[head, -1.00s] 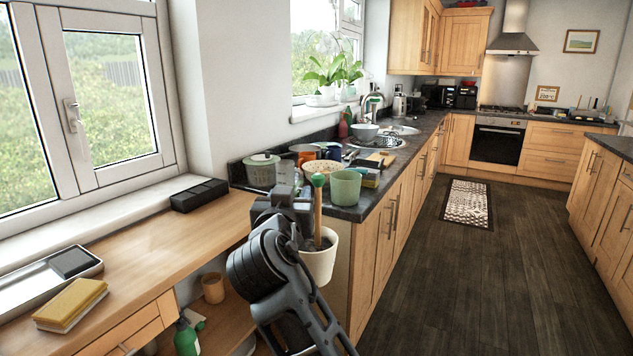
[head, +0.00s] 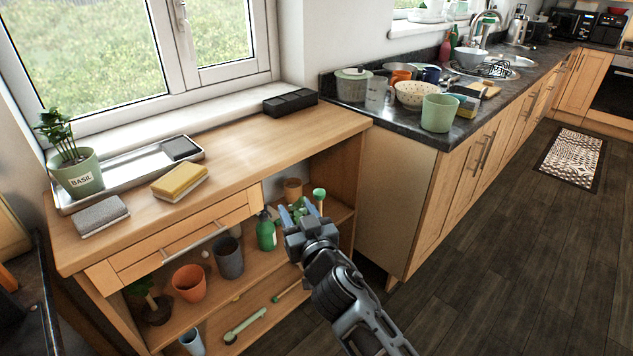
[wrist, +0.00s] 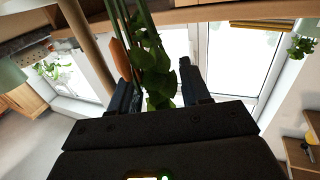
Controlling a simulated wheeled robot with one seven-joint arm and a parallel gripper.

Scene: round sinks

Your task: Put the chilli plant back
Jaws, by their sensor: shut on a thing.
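My gripper (head: 297,213) is in front of the shelf unit's open compartment in the head view. It is shut on a leafy green plant (wrist: 157,70), which I take for the chilli plant; its leaves and stems show between the fingers in the wrist view. In the head view only some leaves show by the fingers, and its pot is hidden. An upright stick with a green top (head: 319,194) stands just right of the fingers. A beige stick (wrist: 87,45) also shows beside the left finger in the wrist view.
A basil plant in a pale green pot (head: 79,177) stands on a metal tray (head: 130,172) on the wooden worktop (head: 235,143). A yellow sponge (head: 180,181) and a grey block (head: 101,215) lie nearby. Shelves below hold an orange pot (head: 189,283), a grey pot (head: 229,257) and a green bottle (head: 266,232).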

